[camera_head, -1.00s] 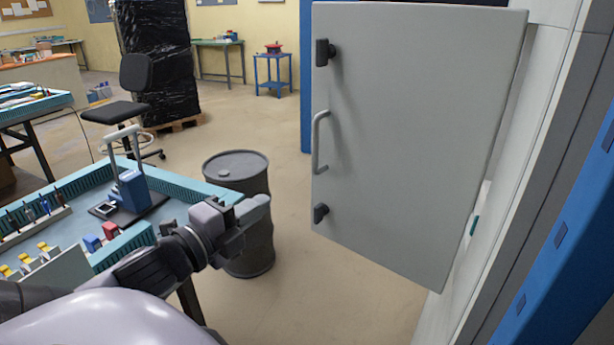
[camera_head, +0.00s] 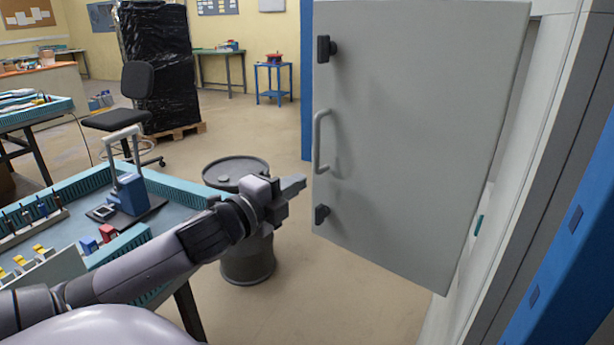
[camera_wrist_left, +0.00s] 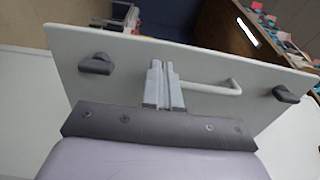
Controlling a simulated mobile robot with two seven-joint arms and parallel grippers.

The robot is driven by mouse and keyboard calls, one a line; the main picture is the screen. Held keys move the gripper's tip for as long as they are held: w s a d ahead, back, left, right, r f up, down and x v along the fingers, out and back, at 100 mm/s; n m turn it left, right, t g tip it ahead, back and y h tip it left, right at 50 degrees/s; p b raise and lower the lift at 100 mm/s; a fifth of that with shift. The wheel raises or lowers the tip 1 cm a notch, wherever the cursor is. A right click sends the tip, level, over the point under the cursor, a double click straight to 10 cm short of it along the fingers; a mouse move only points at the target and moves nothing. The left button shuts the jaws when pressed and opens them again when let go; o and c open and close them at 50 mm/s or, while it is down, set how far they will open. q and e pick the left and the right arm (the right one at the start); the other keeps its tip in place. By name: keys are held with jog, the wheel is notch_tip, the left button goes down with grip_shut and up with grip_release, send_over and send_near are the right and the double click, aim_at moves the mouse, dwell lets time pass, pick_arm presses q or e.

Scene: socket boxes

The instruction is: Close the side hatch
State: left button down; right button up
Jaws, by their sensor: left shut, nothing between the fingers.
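The side hatch (camera_head: 420,130) is a light grey door standing open on the right of the head view, hinged along its right edge at the cabinet wall. It has a grey bar handle (camera_head: 319,142) and two dark latches (camera_head: 324,48) on its left side. My left gripper (camera_head: 303,182) is shut and empty, just left of the hatch's free edge, between handle and lower latch. In the left wrist view, the hatch (camera_wrist_left: 215,65) lies beyond the closed fingers (camera_wrist_left: 163,70), with the handle (camera_wrist_left: 215,86) beside them. I cannot tell whether they touch. My right gripper is not in view.
A workbench (camera_head: 185,205) with a teal rim and small parts stands at the left under my arm. A dark drum (camera_head: 245,262) stands behind my gripper. A blue post (camera_head: 307,100) rises behind the hatch's free edge. The floor below the hatch is open.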

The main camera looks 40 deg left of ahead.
pick_arm(q)
jog(key=shift+w+a+p, duration=0.15)
jog(key=shift+w+p, duration=0.15)
jog(key=shift+w, duration=1.75)
